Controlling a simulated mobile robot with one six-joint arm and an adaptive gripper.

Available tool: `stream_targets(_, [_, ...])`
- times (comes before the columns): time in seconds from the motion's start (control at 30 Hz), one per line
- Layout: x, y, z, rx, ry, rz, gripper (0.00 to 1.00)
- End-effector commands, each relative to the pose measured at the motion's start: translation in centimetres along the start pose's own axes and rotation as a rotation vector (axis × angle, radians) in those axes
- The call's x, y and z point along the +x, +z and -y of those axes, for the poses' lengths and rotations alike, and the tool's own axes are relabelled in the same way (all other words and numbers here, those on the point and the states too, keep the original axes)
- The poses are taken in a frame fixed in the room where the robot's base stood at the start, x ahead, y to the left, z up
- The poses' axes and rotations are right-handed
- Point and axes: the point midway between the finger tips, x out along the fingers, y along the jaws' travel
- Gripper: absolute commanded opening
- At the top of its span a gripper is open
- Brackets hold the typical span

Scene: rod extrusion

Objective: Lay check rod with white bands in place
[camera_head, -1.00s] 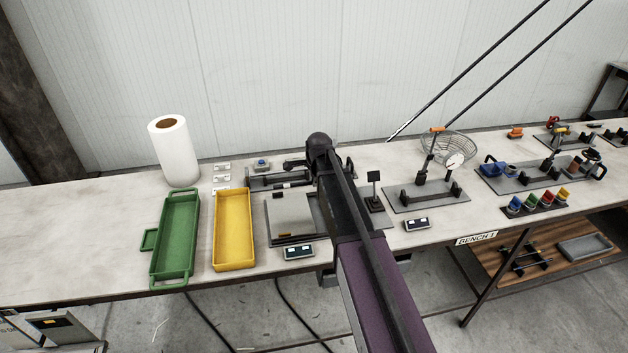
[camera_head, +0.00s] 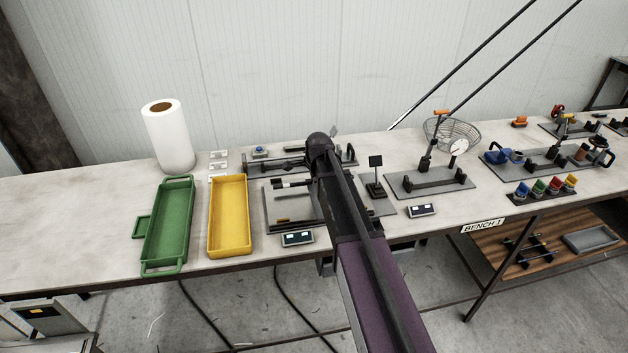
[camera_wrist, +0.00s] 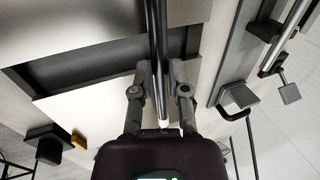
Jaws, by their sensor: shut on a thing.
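In the wrist view my gripper (camera_wrist: 160,68) is shut on a slim grey, shiny rod (camera_wrist: 157,45), which runs lengthwise between the fingers. I see no clear white bands on that stretch. In the head view my arm hides the gripper. A short dark rod end with white on it (camera_head: 292,184) shows left of my arm, over a flat grey fixture (camera_head: 270,222); it may be the same rod. In the wrist view, pale plates (camera_wrist: 95,108) lie under and left of the rod, and I cannot tell whether it touches them.
A yellow tray (camera_head: 213,235) and a green tray (camera_head: 149,240) stand left of the fixture. A small display box (camera_head: 298,239) sits at its front. A long rod fixture (camera_head: 262,165) lies behind. A black stand (camera_head: 376,176) and a gauge fixture (camera_head: 430,184) are to the right.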

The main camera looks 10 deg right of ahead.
Motion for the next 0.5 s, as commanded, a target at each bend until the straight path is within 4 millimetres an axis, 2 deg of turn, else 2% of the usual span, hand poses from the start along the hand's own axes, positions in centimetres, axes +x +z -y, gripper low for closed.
stream_targets(0.2, [1.23,0.0,-0.41,0.0,0.0,0.0,0.0])
stream_targets(0.5, [1.47,0.01,-0.49,0.0,0.0,0.0,0.0])
